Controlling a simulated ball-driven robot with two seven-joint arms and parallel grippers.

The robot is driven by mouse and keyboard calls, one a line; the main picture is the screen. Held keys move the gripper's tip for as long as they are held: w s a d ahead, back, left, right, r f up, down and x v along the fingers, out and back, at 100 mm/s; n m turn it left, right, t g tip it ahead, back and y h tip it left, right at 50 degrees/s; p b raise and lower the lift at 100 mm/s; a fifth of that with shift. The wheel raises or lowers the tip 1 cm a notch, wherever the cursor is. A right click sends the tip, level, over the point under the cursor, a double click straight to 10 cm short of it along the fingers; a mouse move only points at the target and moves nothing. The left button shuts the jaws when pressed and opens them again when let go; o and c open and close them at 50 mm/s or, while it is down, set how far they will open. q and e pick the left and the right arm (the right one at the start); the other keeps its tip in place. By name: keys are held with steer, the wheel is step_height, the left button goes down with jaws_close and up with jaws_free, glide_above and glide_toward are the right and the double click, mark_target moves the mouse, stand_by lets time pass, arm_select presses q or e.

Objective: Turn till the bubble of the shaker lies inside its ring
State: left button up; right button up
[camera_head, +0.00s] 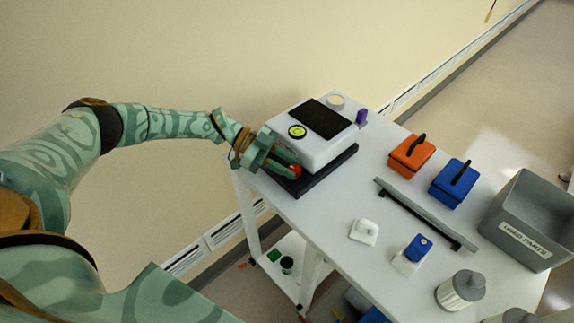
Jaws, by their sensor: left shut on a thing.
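The shaker (316,141) is a white box with a dark top panel, standing on a black base (299,187) at the far left end of the white table. Its round level (297,132) is a yellow-green disc with a dark rim on the top left. The bubble's place relative to the ring is too small to tell. My left gripper (291,169) is at the shaker's lower front left corner, shut on a red knob (295,171), which its fingers partly hide. My right gripper is not in view.
An orange box (411,158) and a blue box (452,185) stand right of the shaker. A grey rail (425,214) lies in front of them. A grey bin (531,218), small white items and jars fill the right side. A purple object (361,116) stands beside the shaker.

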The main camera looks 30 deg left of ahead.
arm_select(q)
steer(key=shift+d, duration=0.1)
steer(key=o, duration=1)
steer(key=shift+s+r, duration=0.1)
steer(key=shift+t, duration=0.3)
